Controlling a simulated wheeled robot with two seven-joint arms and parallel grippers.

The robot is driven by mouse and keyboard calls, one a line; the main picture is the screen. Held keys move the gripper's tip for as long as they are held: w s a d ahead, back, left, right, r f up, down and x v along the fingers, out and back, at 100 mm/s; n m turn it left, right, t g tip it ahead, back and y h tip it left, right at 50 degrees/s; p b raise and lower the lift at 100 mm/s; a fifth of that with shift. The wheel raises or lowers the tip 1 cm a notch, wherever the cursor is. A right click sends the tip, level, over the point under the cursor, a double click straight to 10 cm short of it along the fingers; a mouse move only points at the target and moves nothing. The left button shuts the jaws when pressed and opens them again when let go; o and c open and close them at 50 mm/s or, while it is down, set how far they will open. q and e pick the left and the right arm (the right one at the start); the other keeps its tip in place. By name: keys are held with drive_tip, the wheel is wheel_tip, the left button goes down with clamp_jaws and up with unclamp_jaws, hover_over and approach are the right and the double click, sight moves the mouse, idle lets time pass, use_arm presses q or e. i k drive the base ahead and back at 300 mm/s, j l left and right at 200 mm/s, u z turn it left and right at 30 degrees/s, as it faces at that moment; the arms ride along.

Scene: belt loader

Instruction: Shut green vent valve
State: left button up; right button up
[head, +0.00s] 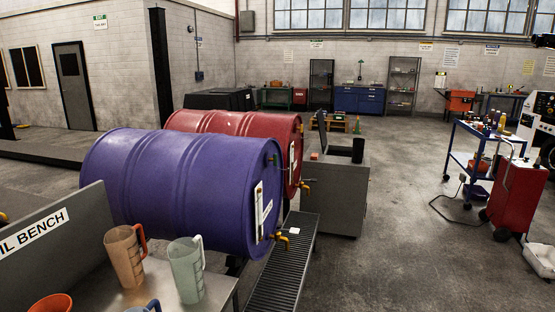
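I cannot make out a green vent valve for certain. A purple drum (165,190) lies on its side at the left centre, with a small fitting (272,160) high on its end, too small to tell its colour, and a yellow-orange tap (281,237) low down. A red drum (235,123) lies behind it, with a similar tap (305,185) low on its end. Neither of my grippers is in view.
A bench with an orange jug (125,257) and a grey-green jug (186,270) stands at front left. A slatted drip grate (279,270) lies below the taps. A grey cabinet (343,196) stands beyond.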

sight(275, 160)
drive_tip(key=i+l, duration=0.2)
drive_tip(key=l, duration=0.15)
drive_tip(key=i+l, duration=0.25)
drive_tip(key=i+l+u, duration=0.1)
drive_tip(key=l, duration=0.4)
drive_tip(key=i+l, duration=0.5)
drive_tip(key=l, duration=0.25)
